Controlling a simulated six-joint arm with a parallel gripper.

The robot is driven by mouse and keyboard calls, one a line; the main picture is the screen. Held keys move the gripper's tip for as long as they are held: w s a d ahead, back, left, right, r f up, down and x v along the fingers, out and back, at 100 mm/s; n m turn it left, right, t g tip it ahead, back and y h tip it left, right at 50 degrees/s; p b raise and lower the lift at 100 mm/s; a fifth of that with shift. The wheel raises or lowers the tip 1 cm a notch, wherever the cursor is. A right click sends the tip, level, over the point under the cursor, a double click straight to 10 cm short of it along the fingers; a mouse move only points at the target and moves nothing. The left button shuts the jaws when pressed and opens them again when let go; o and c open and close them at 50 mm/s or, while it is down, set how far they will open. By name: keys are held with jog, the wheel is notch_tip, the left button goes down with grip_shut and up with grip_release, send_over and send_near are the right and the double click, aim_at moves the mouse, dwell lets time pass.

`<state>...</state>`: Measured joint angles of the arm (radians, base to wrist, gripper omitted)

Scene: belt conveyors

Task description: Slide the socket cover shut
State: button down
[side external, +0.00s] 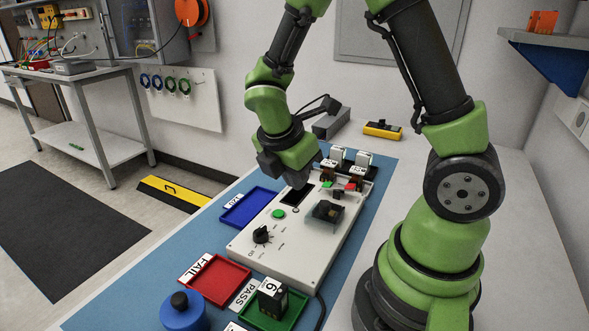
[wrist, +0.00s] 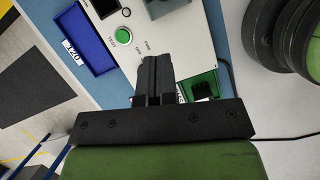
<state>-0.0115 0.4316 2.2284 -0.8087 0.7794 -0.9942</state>
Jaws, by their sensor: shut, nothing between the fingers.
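The test box (side external: 285,250) is a white panel with a dark socket (side external: 327,210) on its right half. A clear, smoky cover (side external: 318,222) shows at the socket; I cannot tell how far it spans the opening. In the wrist view a grey, partly cut-off piece of the socket area (wrist: 165,7) shows at the top edge. My gripper (side external: 297,184) is shut and empty, over the panel near the black display and left of the socket, apart from the cover. The shut fingers (wrist: 152,66) hide part of the panel in the wrist view.
The panel carries a green button (side external: 278,213) and black knob (side external: 262,234). Around it lie a blue tray (side external: 246,208), a red tray (side external: 218,279) and a green tray (side external: 290,318) holding a dark module (side external: 271,297). Small parts (side external: 345,170) crowd the panel's far end.

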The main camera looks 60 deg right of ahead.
jog(key=m+g, duration=0.2)
jog(key=m, duration=0.4)
send_near(313, 216)
jog(key=shift+y, duration=0.5)
notch_tip(313, 216, down, 5)
jog(key=shift+w+d+r, duration=0.1)
jog(key=shift+w, duration=0.1)
jog(key=shift+s+d+r, duration=0.15)
jog(key=shift+s+d, duration=0.65)
jog(key=shift+d, duration=0.1)
jog(key=shift+s+d, duration=0.4)
jog(key=shift+s, duration=0.05)
